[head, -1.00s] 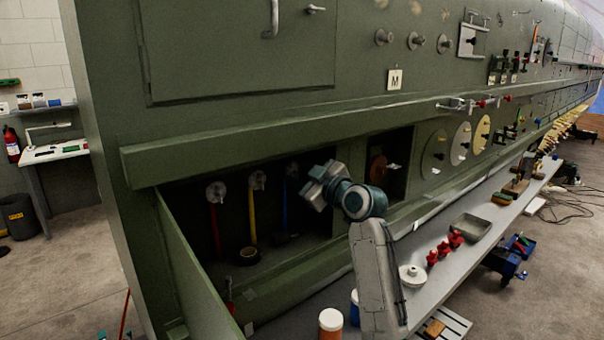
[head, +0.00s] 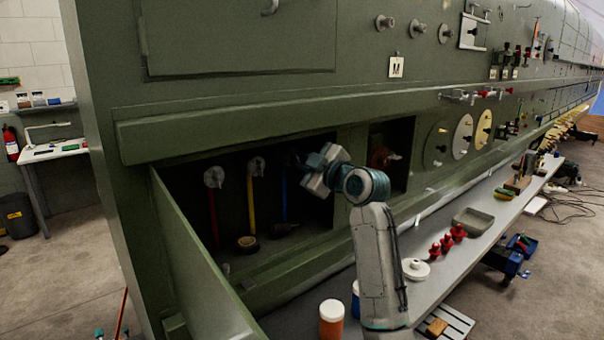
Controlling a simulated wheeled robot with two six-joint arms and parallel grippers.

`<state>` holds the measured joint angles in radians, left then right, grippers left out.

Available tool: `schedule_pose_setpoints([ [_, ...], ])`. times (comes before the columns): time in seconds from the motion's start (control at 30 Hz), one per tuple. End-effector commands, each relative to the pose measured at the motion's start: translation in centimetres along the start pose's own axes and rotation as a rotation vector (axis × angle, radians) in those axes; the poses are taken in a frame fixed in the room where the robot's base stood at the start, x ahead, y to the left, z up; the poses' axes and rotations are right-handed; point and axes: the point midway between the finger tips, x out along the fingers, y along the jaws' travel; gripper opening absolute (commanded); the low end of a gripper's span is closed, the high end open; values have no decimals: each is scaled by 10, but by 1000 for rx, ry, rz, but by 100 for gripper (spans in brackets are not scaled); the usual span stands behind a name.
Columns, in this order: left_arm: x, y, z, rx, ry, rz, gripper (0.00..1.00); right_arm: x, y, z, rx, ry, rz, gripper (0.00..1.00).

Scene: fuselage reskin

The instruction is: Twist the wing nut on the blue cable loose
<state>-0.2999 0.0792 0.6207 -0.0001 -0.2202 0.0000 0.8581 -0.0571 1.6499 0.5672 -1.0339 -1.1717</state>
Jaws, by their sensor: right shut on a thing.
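The blue cable (head: 284,197) hangs inside the open bay in the green fuselage, to the right of the red cable (head: 213,218) and the yellow cable (head: 252,205). My right gripper (head: 303,177) reaches into the bay at the top of the blue cable. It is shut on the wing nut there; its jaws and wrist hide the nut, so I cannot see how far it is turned. The red and yellow cables each have a pale round fitting with a wing nut at the top. My left gripper is not in view.
A dark roll (head: 247,242) lies on the bay floor below the yellow cable. The open green door panel (head: 195,255) stands at the bay's left. The grey ledge below holds an orange jar (head: 331,320), a white disc (head: 415,269), red pieces (head: 446,243) and a grey tray (head: 473,220).

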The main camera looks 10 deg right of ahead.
Motion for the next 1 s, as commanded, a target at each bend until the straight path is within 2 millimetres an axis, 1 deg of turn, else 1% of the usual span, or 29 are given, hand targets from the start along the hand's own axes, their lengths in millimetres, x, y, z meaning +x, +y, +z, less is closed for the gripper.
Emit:
schedule_pose_setpoints([
  [0.03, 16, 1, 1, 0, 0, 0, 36, 0, -6, 6, -42, 0, 0, 0],
  [0.3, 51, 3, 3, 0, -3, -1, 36, 0, -6, 5, -299, 0, -1, 0],
  [0.6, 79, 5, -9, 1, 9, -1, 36, 0, -4, 4, -572, -1, -3, 0],
  [0.8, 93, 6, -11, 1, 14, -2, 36, 0, -4, 4, -720, -1, -4, 0],
  [0.83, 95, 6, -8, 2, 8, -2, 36, 0, -4, 4, -741, -1, -4, 0],
  [0.87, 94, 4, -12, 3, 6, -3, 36, 0, -4, 4, -763, -1, -4, 0],
  [0.9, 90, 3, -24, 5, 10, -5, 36, 0, -4, 4, -791, -1, -4, 0],
  [1.0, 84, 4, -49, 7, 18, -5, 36, 0, -4, 4, -866, 0, -4, 0],
])
